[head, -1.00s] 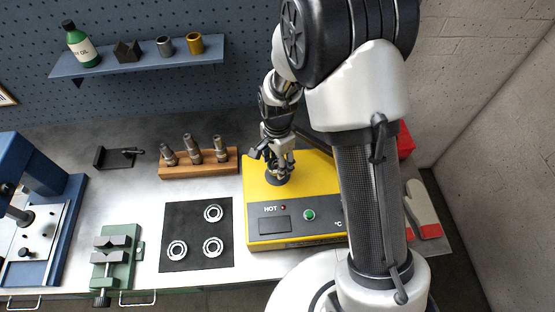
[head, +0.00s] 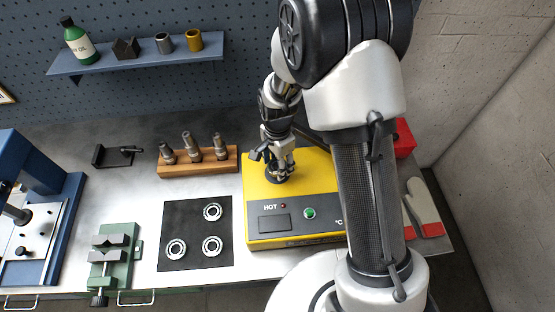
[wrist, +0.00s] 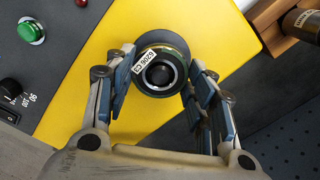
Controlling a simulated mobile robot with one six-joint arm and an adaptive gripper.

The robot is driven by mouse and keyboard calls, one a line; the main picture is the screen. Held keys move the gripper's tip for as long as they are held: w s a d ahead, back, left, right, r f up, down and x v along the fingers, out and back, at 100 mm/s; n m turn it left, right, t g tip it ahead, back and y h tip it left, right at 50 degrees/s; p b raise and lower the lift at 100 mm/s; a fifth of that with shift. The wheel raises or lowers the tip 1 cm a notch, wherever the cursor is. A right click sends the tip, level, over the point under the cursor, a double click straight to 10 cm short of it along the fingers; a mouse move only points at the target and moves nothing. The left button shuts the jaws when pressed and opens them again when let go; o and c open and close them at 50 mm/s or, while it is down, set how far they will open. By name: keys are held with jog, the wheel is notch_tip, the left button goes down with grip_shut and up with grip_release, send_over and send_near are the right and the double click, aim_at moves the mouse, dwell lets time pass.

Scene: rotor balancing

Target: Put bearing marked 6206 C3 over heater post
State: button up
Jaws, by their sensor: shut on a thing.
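The bearing (wrist: 181,73) is a dark ring with a white tag reading 6206 C3 (wrist: 145,62). In the wrist view it sits between the fingertips, with a round grey and black shape showing in its bore. My gripper (wrist: 160,82) is shut on this bearing. The heater is a yellow box (head: 318,179) with a HOT lamp and a green button. My gripper (head: 279,172) is over the dark round base of the heater post (head: 273,181) on its top. Fingers hide the bearing in the head view, and I cannot tell how far down the post it is.
A black mat (head: 180,212) with three bearings lies left of the heater. A wooden rack (head: 198,168) with several metal pieces stands behind it. A green vise (head: 112,262) and a blue press (head: 40,170) are further left. A glove and a red box are at right.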

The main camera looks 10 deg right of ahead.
jog(key=shift+f, duration=1.5)
jog(key=o, duration=1.1)
jog(key=shift+c, duration=0.6)
notch_tip(320, 180, up, 10)
jog(key=p, duration=0.6)
jog(key=shift+f, duration=0.2)
jog(key=shift+f, duration=0.1)
